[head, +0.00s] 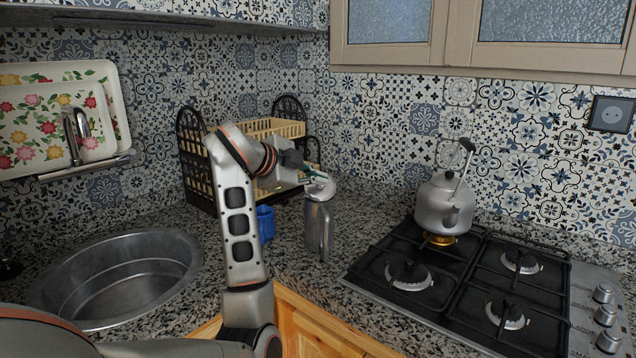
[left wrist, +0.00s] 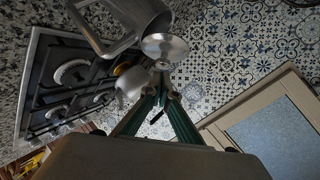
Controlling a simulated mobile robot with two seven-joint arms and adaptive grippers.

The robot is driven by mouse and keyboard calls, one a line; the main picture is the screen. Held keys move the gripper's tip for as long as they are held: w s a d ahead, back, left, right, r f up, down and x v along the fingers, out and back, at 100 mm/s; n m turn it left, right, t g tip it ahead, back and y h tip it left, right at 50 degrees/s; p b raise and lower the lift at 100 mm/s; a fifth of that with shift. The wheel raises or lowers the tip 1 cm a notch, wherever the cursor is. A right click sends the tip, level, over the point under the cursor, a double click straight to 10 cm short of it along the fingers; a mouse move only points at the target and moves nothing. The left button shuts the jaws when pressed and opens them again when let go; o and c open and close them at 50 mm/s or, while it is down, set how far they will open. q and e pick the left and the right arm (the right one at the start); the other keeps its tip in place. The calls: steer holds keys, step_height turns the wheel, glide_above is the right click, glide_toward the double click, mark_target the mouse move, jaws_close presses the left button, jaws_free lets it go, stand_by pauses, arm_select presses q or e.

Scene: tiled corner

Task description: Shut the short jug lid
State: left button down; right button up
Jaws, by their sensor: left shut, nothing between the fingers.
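The short metal jug (head: 318,225) stands upright on the granite counter, left of the hob. Its round lid (head: 321,188) is at the jug's top. In the left wrist view the jug (left wrist: 143,14) is at the top and the lid (left wrist: 165,46) shows as a round disc standing out from its rim, open. My left gripper (head: 310,172) is shut and empty, just above the lid. In the left wrist view its fingertips (left wrist: 162,68) are right by the lid's edge; I cannot tell whether they touch. My right gripper is not in view.
A kettle (head: 444,205) stands on the gas hob (head: 455,285), on the right. A blue mug (head: 265,223) stands left of the jug, in front of a dish rack (head: 192,160). A round sink (head: 115,280) is at the left. Cabinets (head: 480,57) hang above.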

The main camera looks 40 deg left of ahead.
arm_select(q)
steer(key=shift+w+a+f, duration=0.2)
steer(key=shift+w+f, duration=0.05)
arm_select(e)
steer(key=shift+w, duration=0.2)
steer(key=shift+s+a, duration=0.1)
arm_select(q)
steer(key=shift+r, duration=0.15)
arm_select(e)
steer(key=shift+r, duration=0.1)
arm_select(q)
steer(key=shift+w+a+r+g+p, duration=0.1)
steer(key=shift+a+g+p, duration=0.2)
steer(key=shift+p, duration=0.4)
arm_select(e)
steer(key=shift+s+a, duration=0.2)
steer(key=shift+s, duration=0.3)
